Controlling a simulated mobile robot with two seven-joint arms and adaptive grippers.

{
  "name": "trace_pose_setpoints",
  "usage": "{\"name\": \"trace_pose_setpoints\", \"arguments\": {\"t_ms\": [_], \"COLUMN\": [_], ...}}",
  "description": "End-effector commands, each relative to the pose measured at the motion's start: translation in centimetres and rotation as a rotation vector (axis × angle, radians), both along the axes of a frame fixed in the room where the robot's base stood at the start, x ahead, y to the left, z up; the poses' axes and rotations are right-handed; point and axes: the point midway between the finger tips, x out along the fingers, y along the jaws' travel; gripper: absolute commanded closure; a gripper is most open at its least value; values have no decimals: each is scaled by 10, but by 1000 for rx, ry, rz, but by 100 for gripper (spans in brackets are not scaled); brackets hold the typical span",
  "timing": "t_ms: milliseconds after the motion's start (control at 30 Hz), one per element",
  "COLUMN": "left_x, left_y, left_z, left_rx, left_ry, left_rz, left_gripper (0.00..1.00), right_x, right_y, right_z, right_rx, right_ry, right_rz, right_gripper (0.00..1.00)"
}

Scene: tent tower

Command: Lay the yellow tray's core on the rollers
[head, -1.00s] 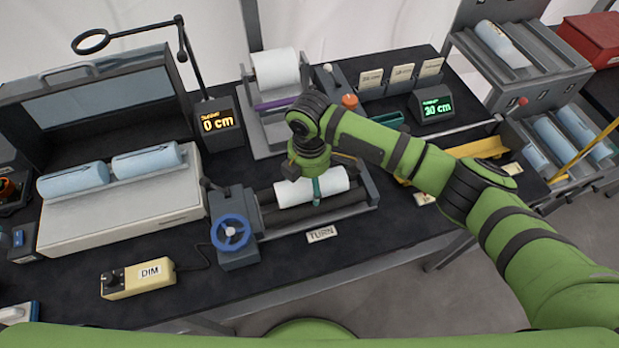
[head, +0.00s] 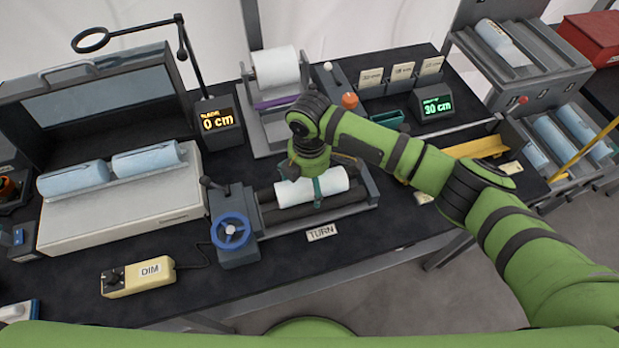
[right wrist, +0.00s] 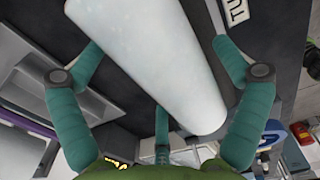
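A white core (head: 335,183) lies lengthwise over the dark rollers (head: 330,207) of the bench unit with the blue handwheel. It appears to rest on them. My right gripper (head: 317,187) is above the core with its teal fingers down around it. In the right wrist view the core (right wrist: 160,60) runs between the spread fingers (right wrist: 158,50). A gap shows between the right finger and the core; the left fingertip is close to its edge. The yellow tray (head: 482,148) at the right looks empty, partly hidden by my arm. My left gripper is out of view.
The blue handwheel (head: 231,231) and a lever are left of the rollers. A DIM control box (head: 138,277) lies front left. A pale machine (head: 120,215) holds two blue rolls. A stand with a white roll (head: 275,68) is behind.

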Motion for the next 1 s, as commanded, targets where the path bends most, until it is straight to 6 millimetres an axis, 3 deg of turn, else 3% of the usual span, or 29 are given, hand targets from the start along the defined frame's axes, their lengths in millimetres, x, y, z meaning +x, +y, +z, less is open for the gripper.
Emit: {"name": "trace_pose_setpoints", "arguments": {"t_ms": [367,800,1000], "left_x": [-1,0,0], "left_y": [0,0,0], "left_z": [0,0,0], "left_rx": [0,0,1], "left_ry": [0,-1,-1], "left_rz": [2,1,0], "left_gripper": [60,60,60], "right_x": [0,0,0], "right_y": [0,0,0], "right_z": [4,89,114], "right_rx": [0,2,0], "right_ry": [0,-3,-1], "right_rz": [0,1,0], "right_gripper": [0,0,0]}}
